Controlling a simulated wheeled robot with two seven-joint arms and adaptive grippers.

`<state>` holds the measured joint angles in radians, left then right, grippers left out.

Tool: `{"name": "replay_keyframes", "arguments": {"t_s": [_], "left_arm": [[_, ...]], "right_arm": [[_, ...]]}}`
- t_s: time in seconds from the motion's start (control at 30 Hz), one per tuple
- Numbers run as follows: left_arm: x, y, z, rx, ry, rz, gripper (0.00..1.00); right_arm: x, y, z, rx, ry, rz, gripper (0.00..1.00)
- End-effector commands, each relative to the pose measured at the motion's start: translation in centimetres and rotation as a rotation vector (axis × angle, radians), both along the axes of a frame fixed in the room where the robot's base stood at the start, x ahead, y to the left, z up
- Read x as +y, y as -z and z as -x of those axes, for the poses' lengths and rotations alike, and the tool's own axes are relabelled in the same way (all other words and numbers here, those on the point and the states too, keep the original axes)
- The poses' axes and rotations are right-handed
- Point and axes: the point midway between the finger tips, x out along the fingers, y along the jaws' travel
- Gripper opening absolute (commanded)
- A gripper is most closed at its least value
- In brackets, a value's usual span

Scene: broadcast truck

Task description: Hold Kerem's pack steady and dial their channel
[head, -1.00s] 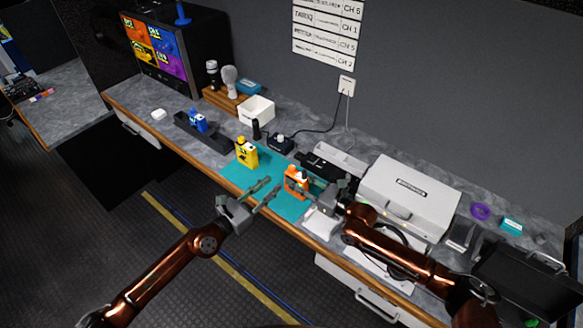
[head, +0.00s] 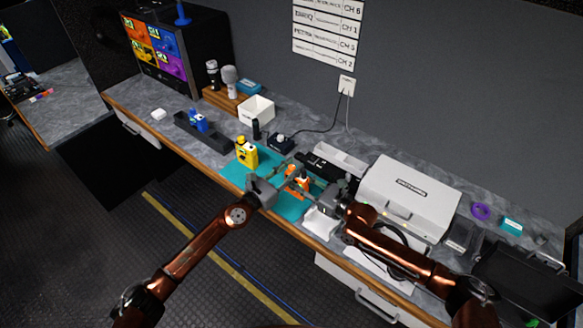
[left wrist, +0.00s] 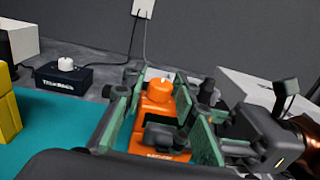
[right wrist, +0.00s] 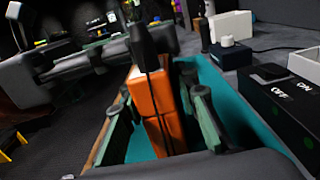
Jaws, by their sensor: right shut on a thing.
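The orange pack (head: 291,190) stands on the teal mat (head: 238,176). In the left wrist view, the orange pack (left wrist: 158,118) shows a round orange knob (left wrist: 186,92) on top. My right gripper (right wrist: 160,118) is shut on the pack from the right, its pads on both sides of the body. My left gripper (left wrist: 160,125) is open, reaching in over the pack's top with a finger on either side of it; contact with the knob cannot be told.
A yellow pack (head: 247,154) stands on the mat, left of the grippers. A blue pack (head: 198,122) sits in a dark holder. A dark box with a white knob (head: 280,142) is behind the mat. A large white case (head: 408,195) stands right of my right gripper.

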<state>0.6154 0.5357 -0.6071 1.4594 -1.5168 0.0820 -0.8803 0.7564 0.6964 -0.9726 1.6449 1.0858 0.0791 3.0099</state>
Motion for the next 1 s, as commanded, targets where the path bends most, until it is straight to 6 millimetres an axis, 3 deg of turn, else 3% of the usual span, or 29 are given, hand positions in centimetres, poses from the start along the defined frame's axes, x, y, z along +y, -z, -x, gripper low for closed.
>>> {"name": "replay_keyframes", "arguments": {"t_s": [0.1, 0.5, 1.0], "left_arm": [[0.01, -0.01, 0.02, -0.001, 0.000, -0.001, 0.26], [0.06, -0.03, 0.01, -0.001, -0.001, -0.001, 0.00], [0.10, 0.46, -0.27, 0.020, 0.097, -0.007, 0.00]], "right_arm": [[0.00, -0.01, 0.00, 0.000, 0.000, 0.000, 0.00], [0.02, 0.00, -0.01, 0.000, 0.000, 0.000, 0.00], [0.03, -0.01, 0.04, -0.002, -0.001, 0.001, 0.00]]}}
